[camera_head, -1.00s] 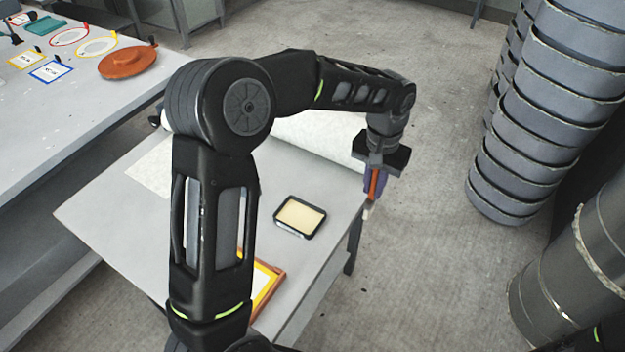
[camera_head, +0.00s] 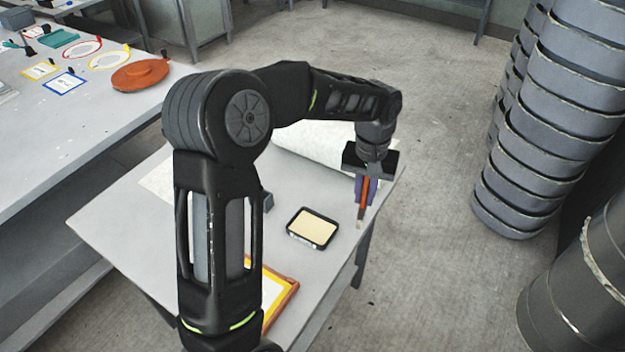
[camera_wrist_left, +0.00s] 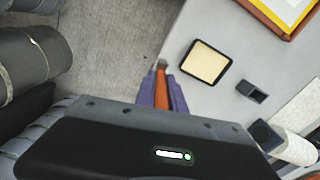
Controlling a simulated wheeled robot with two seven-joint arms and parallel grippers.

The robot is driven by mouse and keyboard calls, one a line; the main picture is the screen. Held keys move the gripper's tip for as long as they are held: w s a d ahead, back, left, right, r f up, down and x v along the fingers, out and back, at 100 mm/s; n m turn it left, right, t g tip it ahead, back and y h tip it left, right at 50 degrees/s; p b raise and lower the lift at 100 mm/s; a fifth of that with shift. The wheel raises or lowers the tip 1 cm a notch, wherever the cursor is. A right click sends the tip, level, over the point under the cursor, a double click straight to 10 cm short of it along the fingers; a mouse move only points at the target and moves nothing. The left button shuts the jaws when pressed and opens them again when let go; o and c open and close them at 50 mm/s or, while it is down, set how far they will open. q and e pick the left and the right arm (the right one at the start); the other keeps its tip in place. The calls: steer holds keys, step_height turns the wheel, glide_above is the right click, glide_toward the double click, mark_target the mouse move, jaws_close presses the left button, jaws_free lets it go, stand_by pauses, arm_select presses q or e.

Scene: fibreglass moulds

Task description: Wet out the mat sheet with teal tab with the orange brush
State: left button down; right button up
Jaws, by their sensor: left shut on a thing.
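My left gripper (camera_head: 367,188) is shut on the orange brush (camera_head: 361,208), which hangs bristles down near the right edge of the near table. In the left wrist view the brush (camera_wrist_left: 178,97) lies between the purple fingers (camera_wrist_left: 163,92), its tip just beyond them. A shallow black tray (camera_head: 290,236) with a cream-coloured filling is left of the brush, apart from it; it also shows in the left wrist view (camera_wrist_left: 184,64). I cannot pick out a mat sheet with a teal tab. My right gripper is not in view.
A white roll (camera_head: 318,140) lies on the near table (camera_head: 315,185). A frame with orange edges (camera_head: 287,296) is partly hidden by my arm. The far table holds an orange disc (camera_head: 140,75) and a teal item (camera_head: 58,38). Grey moulds (camera_head: 535,130) stand at right.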

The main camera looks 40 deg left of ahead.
arm_select(q)
steer(key=s+a+r+n, duration=0.1)
steer(key=s+a+n, duration=0.4)
steer(key=a, duration=0.6)
steer(key=shift+n, duration=0.6)
steer(key=shift+s, duration=0.1)
steer(key=shift+f+b, duration=2)
steer(key=shift+f, duration=0.9)
steer(key=shift+f+b, duration=0.4)
steer(key=shift+f, duration=0.2)
step_height(320, 180, up, 7)
steer(key=p, duration=0.5)
